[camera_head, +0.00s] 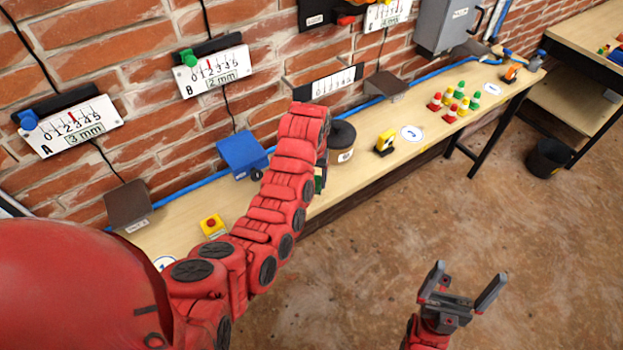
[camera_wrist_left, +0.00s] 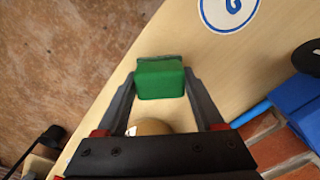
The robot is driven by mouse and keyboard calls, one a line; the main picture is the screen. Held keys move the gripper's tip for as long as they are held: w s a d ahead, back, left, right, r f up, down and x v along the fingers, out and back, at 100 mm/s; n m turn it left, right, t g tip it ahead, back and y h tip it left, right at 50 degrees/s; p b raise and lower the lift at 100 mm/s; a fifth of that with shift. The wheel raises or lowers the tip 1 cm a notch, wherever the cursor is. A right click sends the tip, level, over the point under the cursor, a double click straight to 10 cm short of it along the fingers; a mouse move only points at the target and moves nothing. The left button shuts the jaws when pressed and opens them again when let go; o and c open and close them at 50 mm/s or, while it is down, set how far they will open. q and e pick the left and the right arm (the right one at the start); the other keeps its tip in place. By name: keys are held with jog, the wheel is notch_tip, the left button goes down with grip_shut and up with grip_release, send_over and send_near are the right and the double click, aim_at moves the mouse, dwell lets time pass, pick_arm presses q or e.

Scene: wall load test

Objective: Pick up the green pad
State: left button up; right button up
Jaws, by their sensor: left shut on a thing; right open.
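The green pad (camera_wrist_left: 160,80) is a small green block between the fingertips of my left gripper (camera_wrist_left: 160,88) in the left wrist view. The fingers touch it on both sides, so the gripper is shut on it. The wooden bench top shows behind it; I cannot tell whether pad and bench touch. In the head view my left arm hides most of this gripper, and only a sliver of green (camera_head: 320,181) shows beside the arm. My right gripper (camera_head: 466,281) is open and empty above the brown floor at the lower right.
The narrow bench (camera_head: 392,160) runs along the brick wall.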

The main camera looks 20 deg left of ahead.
pick_arm(q)
jog(key=s+p, duration=0.1)
jog(key=s+d+r+p, duration=0.1)
jog(key=s+p, duration=0.1)
jog(key=p, duration=0.1)
jog(key=shift+s+d+r, duration=0.15)
jog(key=shift+s+d, duration=0.05)
jog(key=shift+s, duration=0.2)
jog(key=s+d+p, duration=0.3)
jog(key=s, duration=0.6)
jog(key=w+d+r+m+b, duration=0.2)
jog(key=w+d+r+b, duration=0.15)
jog(key=w, duration=0.55)
jog(key=w+d+r+m+b, duration=0.1)
jog(key=w+d+r+b, duration=0.1)
jog(key=w+r+b, duration=0.45)
jog(key=a+r+n+b, duration=0.1)
jog(key=a+r+b, duration=0.1)
jog(key=a+b, duration=0.3)
jog(key=a, duration=0.3)
jog(key=shift+w+r+n, duration=0.2)
jog(key=shift+w+n, duration=0.1)
jog(key=shift+w, duration=0.1)
